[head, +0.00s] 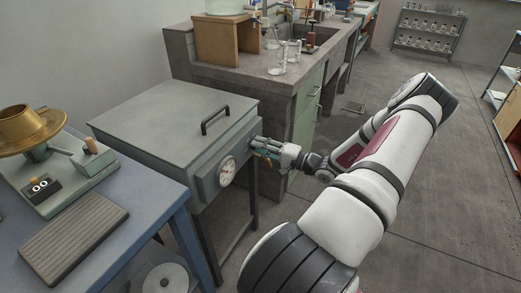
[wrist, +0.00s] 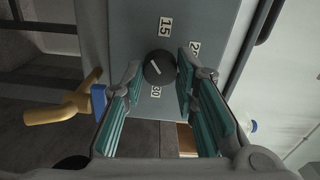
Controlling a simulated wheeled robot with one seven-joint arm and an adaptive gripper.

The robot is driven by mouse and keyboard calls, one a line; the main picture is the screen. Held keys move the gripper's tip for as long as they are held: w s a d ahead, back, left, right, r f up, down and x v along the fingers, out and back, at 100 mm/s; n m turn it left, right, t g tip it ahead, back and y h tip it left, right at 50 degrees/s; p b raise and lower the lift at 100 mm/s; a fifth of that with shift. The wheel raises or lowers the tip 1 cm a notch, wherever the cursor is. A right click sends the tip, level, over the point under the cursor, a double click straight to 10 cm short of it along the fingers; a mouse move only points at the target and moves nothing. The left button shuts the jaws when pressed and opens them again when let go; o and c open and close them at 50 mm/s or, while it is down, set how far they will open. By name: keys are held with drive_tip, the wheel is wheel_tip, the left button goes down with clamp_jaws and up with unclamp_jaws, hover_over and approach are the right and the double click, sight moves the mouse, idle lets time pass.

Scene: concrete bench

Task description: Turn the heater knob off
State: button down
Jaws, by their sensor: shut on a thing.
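The heater is a grey-green metal box (head: 172,115) with a black handle on its lid and a round white dial (head: 227,171) on its front. In the wrist view its knob (wrist: 158,68) is black and round with a slanted white mark. Number labels stand around it, among them a 15 above. My gripper (wrist: 160,74) has its teal-padded fingers closed in on the knob from left and right. In the head view my gripper (head: 262,147) reaches the heater's front near its right end, and the knob is hidden there.
A brass valve with a blue part (wrist: 70,104) sits left of my fingers in the wrist view. A blue table (head: 150,192) with a brass-topped device stands at left. A concrete bench (head: 245,79) with glassware stands behind the heater. The floor at right is open.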

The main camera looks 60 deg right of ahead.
drive_tip(key=shift+n+b, duration=1.05)
drive_tip(key=shift+n, duration=1.15)
drive_tip(key=c, duration=1.3)
unclamp_jaws()
drive_tip(key=shift+s, duration=0.15)
drive_tip(key=s, duration=0.7)
drive_tip(key=s+d, duration=0.1)
drive_tip(key=s, duration=0.3)
drive_tip(key=shift+s, duration=0.35)
